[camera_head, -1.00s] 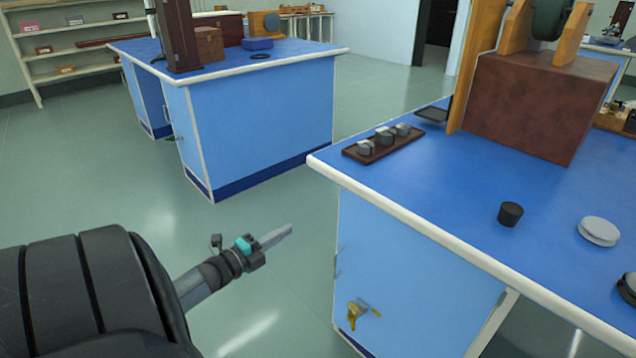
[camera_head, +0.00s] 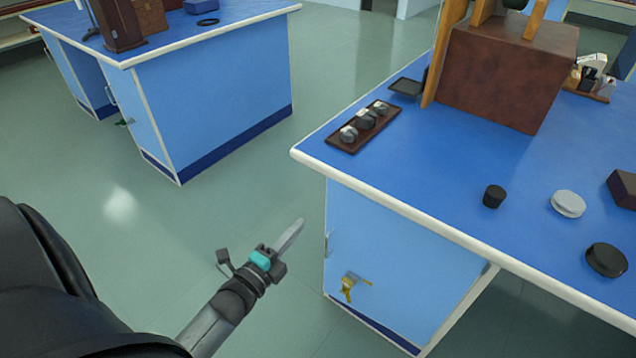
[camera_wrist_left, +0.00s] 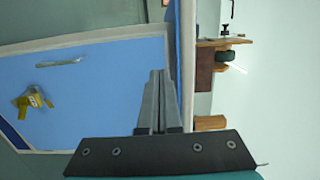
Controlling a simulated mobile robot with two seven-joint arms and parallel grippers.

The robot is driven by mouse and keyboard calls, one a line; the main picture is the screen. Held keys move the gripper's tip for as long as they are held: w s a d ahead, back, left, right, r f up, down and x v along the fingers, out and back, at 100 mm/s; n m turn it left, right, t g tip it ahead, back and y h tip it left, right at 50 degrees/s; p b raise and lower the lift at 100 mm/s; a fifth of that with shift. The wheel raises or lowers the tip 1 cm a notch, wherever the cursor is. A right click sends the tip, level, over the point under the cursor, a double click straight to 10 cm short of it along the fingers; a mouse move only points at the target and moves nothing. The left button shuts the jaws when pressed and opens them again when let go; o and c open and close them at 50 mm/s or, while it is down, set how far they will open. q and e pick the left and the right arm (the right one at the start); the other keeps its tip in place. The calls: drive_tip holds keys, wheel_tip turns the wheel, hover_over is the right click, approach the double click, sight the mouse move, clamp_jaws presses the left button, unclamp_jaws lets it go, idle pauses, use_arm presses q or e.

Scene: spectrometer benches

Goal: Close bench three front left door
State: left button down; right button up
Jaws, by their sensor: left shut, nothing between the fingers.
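The near bench (camera_head: 400,215) has a blue front panel (camera_head: 410,255) under its white-edged top, which I take for the door. It carries a thin metal handle (camera_head: 327,243) at its left edge and a brass lock with a yellow tag (camera_head: 350,286). I cannot tell how far the door stands open. My left gripper (camera_head: 297,223) is shut and empty, just left of the handle and apart from it in the head view. In the left wrist view its fingers (camera_wrist_left: 157,75) lie before the blue panel (camera_wrist_left: 105,75), with handle (camera_wrist_left: 62,63) and tag (camera_wrist_left: 32,102) to the left.
A second blue bench (camera_head: 215,105) stands at the back left, with open green floor (camera_head: 225,215) between. On the near top are a tray of weights (camera_head: 362,126), a brown block (camera_head: 505,75), a black stopper (camera_head: 494,196) and round discs (camera_head: 568,204).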

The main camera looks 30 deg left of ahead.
use_arm(q)
drive_tip(key=b, duration=0.4)
approach(329, 191)
drive_tip(key=w+d+r, duration=0.1)
drive_tip(key=w+r, duration=0.2)
drive_tip(key=w, duration=0.2)
drive_tip(key=shift+w+d+r, duration=0.1)
drive_tip(key=shift+w, duration=0.35)
drive_tip(key=shift+w+d+r, duration=0.1)
drive_tip(key=shift+w+d, duration=0.05)
drive_tip(key=shift+w, duration=0.35)
use_arm(e)
drive_tip(key=w+a+r, duration=0.4)
drive_tip(key=w+r, duration=0.2)
drive_tip(key=shift+a+y, duration=0.3)
